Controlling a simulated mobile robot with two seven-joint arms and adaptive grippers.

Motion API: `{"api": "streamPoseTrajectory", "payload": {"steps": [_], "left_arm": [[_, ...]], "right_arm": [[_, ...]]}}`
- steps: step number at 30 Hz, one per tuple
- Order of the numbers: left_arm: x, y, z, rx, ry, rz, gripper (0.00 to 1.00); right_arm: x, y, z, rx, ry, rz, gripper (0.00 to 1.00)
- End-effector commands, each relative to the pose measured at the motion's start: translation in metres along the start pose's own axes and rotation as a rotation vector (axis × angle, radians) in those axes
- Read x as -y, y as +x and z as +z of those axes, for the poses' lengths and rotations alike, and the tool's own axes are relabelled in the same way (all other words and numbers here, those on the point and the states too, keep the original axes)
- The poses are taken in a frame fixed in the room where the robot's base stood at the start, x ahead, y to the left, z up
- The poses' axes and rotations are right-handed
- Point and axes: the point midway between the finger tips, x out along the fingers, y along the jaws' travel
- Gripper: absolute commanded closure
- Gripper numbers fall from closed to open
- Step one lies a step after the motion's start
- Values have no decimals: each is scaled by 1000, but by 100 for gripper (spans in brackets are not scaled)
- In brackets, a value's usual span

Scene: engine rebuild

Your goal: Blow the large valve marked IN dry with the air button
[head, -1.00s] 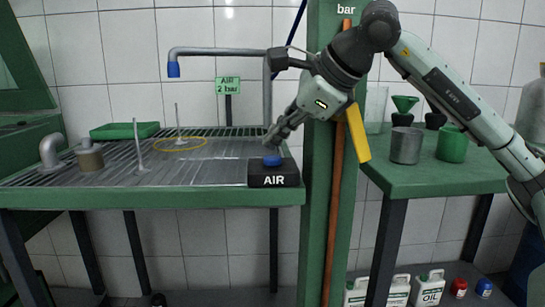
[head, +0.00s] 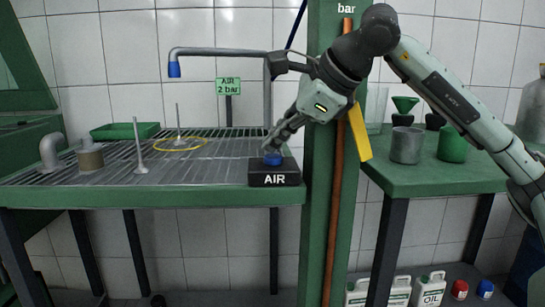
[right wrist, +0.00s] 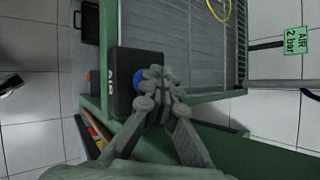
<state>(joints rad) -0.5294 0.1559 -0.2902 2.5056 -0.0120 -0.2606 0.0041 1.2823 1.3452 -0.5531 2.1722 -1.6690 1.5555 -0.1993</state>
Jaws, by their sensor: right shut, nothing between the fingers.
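The AIR box (head: 274,178) with its blue button (head: 272,159) stands at the right front corner of the rack. It also shows in the right wrist view (right wrist: 124,85). My right gripper (head: 271,148) is shut and empty, its fingertips at the top of the button; in the right wrist view (right wrist: 154,90) they cover part of it. A valve (head: 179,122) stands stem up inside a yellow ring (head: 196,146), below the blue-tipped air nozzle (head: 174,69). Another valve (head: 139,150) stands nearer the front, outside the ring. No IN mark is readable on either. My left gripper is not in view.
The slatted rack (head: 215,170) also holds a green tray (head: 125,131) and grey pipe-like parts (head: 52,152). A green post (head: 318,220) stands right of the AIR box.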

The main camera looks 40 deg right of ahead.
Motion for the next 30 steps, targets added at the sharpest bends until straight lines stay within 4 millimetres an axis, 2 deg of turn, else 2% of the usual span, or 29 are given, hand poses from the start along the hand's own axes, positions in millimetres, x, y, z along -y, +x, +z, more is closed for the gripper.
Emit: {"api": "streamPoseTrajectory", "payload": {"steps": [30], "left_arm": [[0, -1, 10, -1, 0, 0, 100]], "right_arm": [[-8, 11, -10, -15, 5, 9, 100]]}}
